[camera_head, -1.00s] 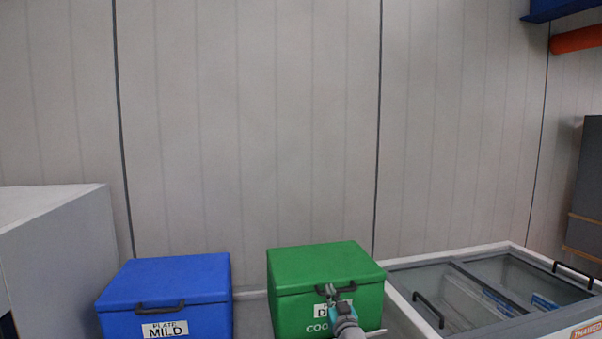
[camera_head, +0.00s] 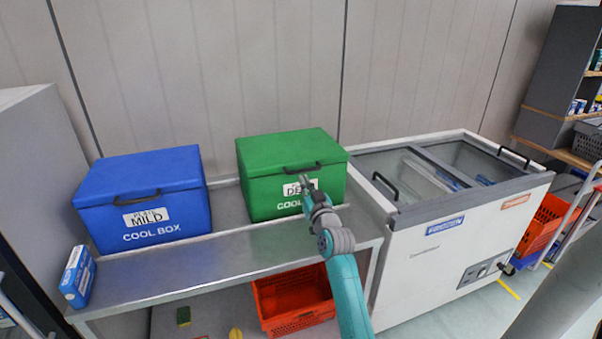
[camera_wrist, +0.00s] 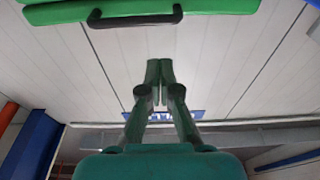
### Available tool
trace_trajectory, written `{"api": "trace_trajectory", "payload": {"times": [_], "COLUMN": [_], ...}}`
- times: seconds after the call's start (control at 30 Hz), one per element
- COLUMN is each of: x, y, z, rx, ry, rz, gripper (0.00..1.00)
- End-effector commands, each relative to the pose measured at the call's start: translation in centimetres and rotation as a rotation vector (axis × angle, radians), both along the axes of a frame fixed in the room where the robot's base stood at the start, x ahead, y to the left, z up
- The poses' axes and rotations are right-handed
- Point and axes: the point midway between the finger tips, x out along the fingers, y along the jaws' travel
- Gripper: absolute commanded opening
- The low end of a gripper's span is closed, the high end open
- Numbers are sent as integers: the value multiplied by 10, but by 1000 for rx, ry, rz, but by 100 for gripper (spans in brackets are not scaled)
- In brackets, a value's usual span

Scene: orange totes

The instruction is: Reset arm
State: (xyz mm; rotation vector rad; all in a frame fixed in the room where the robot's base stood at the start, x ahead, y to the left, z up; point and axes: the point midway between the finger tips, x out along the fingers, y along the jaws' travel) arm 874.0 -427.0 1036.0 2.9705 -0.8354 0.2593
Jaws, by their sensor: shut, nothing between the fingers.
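My gripper (camera_head: 305,181) is at the end of my teal and grey arm, raised in front of the label on the green cool box (camera_head: 290,153). In the wrist view my gripper (camera_wrist: 159,66) has its two fingers together with nothing between them. The green box's lid edge and black handle (camera_wrist: 135,19) show at the top of the wrist view. The arm reaches up from the bottom of the head view.
A blue cool box (camera_head: 150,190) and a small blue carton (camera_head: 78,277) stand on the metal bench (camera_head: 215,262). An orange tote (camera_head: 297,300) sits below. A chest freezer (camera_head: 455,245) stands at right. The bench front between the boxes and edge is mostly clear.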

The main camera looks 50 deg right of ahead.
Motion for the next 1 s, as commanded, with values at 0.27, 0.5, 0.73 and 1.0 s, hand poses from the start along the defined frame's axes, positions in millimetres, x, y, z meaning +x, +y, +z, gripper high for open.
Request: {"api": "trace_trajectory", "payload": {"times": [0.27,0.5,0.73,1.0], "x": [-20,-22,-27,-64], "y": [12,13,34,126], "z": [-13,-14,-34,-109], "rx": [0,-2,12,60], "ry": [-1,-1,12,68], "rz": [-1,-1,13,73], "gripper": [0,0,0,0]}}
